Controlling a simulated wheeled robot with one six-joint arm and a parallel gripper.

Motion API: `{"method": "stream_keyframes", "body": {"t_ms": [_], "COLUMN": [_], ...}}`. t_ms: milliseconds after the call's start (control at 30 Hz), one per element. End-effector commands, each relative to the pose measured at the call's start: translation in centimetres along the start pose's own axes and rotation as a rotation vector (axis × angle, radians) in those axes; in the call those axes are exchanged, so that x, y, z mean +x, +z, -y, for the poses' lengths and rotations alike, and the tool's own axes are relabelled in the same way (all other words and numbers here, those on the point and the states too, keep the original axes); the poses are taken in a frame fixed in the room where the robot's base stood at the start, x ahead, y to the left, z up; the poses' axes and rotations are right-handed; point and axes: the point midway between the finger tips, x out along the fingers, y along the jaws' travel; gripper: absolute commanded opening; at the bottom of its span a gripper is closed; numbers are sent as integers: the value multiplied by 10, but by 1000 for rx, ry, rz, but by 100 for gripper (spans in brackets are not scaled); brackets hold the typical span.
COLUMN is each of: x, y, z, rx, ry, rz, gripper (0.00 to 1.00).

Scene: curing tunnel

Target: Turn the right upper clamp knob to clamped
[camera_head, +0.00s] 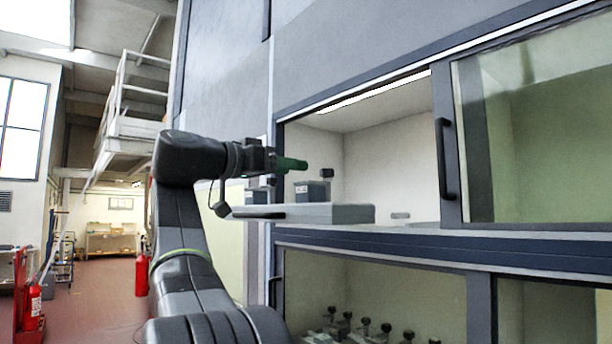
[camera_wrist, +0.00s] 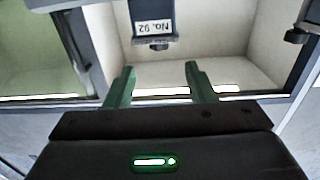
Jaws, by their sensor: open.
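My gripper (camera_head: 292,164) is at the opening of the upper bay, with its green fingers pointing right in the head view. In the wrist view my gripper (camera_wrist: 160,75) is open, with nothing between the fingers. A dark block (camera_wrist: 154,20) with a label reading "No. 92" upside down lies beyond the fingertips, apart from them. A small black knob (camera_wrist: 160,46) shows at its edge, in line with the finger gap. Another black knob (camera_wrist: 297,36) shows at the right. In the head view a dark block (camera_head: 311,191) with a black knob (camera_head: 327,173) stands on a pale slab. Which knob is the right upper one, and its setting, I cannot tell.
The pale slab (camera_head: 345,213) sticks out of the upper bay below my gripper. A sliding glass door with a black handle (camera_head: 446,160) borders the bay at right. Several black knobs (camera_head: 365,327) show in the lower bay. Red extinguishers (camera_head: 141,290) stand at left.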

Motion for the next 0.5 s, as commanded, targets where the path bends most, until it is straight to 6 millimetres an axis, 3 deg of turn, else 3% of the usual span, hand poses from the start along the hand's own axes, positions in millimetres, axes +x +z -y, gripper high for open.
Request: {"method": "stream_keyframes", "body": {"t_ms": [200, 500], "x": [-36, -53], "y": [1, 0], "z": [1, 0], "rx": [-1, 0], "ry": [-4, 1], "rz": [-1, 0], "gripper": [50, 50]}}
